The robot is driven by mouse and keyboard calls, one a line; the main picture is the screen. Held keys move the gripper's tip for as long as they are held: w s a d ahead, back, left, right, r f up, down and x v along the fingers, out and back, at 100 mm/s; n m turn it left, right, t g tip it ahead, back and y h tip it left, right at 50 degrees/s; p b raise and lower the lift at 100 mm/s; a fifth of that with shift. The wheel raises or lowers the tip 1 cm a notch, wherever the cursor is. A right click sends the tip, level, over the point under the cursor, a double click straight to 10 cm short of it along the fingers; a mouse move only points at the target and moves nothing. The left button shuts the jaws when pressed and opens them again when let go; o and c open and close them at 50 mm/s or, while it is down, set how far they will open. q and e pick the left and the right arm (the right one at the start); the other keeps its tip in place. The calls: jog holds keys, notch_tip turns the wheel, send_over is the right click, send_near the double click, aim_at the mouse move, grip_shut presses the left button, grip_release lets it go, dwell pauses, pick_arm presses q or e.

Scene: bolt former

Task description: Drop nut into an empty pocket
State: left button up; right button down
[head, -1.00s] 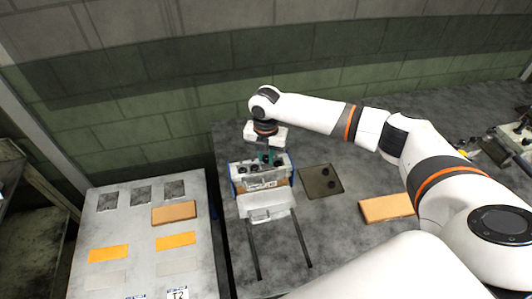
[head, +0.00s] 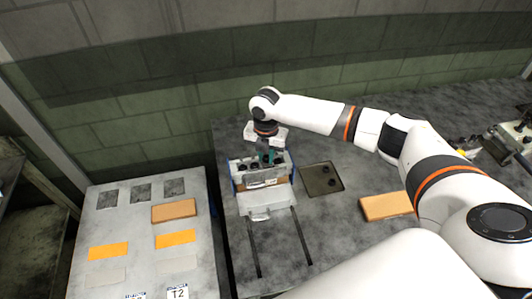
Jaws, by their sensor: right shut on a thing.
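My right gripper (head: 267,157) points down over the top of a grey and white box-like fixture (head: 262,183) on the dark table. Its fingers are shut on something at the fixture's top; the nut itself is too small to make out. Dark round openings show along the fixture's top, but I cannot tell which pockets are empty. My left gripper is not in view.
A dark square tray (head: 318,193) with two small dark pieces lies right of the fixture. An orange-brown block (head: 386,206) lies further right. Two dark rails (head: 302,237) run forward from the fixture. A light table (head: 141,252) with coloured patches stands at left.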

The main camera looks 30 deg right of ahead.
jog(key=shift+f, duration=0.25)
jog(key=c, duration=1.2)
grip_release()
jog(key=shift+r, duration=0.1)
notch_tip(320, 180, up, 12)
jog(key=b, duration=0.2)
jog(key=shift+b, duration=0.3)
